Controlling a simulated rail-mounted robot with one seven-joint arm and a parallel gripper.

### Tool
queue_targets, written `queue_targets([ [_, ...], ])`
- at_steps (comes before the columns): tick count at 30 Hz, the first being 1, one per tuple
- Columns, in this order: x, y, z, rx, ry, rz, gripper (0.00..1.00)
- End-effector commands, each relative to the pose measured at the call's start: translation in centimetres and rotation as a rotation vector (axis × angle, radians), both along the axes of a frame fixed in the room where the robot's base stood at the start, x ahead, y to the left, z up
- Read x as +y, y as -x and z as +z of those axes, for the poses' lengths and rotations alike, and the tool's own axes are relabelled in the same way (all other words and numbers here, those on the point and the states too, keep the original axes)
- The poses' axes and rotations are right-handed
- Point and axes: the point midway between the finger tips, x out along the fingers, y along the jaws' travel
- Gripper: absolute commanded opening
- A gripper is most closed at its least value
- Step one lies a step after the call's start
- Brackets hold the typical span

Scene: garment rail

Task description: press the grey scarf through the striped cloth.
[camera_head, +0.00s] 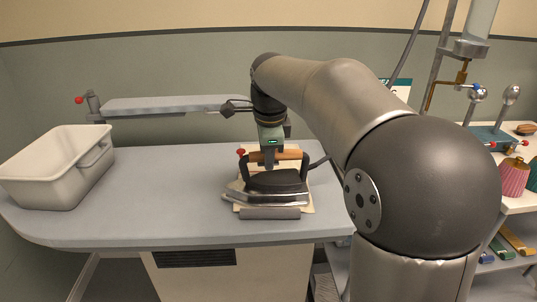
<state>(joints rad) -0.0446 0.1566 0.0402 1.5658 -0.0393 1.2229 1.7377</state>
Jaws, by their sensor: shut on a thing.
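My gripper (269,153) is shut on the wooden handle of a dark iron (276,181) with a pale metal base. The iron is over a cream cloth (307,206) on the grey table. Only the cloth's edges show around the iron, and stripes are hard to make out at this size. A grey strip (270,213), which looks like an end of the grey scarf, sticks out at the cloth's near edge. The rest of the scarf is hidden. I cannot tell whether the iron's base touches the cloth.
A white tub (56,175) stands on the table (165,200) at the left. A narrow padded board (175,104) with a red knob is behind. The table between tub and iron is clear. Shelves with coloured items (512,178) are at the right, behind my arm.

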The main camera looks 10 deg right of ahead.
Motion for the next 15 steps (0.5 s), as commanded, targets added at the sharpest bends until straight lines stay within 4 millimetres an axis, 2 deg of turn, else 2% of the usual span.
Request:
queue_targets([
  [7, 0.0, 0.1, 0.0, 0.008, 0.0, 0.0, 0.07],
  [15, 0.0, 0.0, 2.5, 0.002, 0.0, 0.0, 0.07],
])
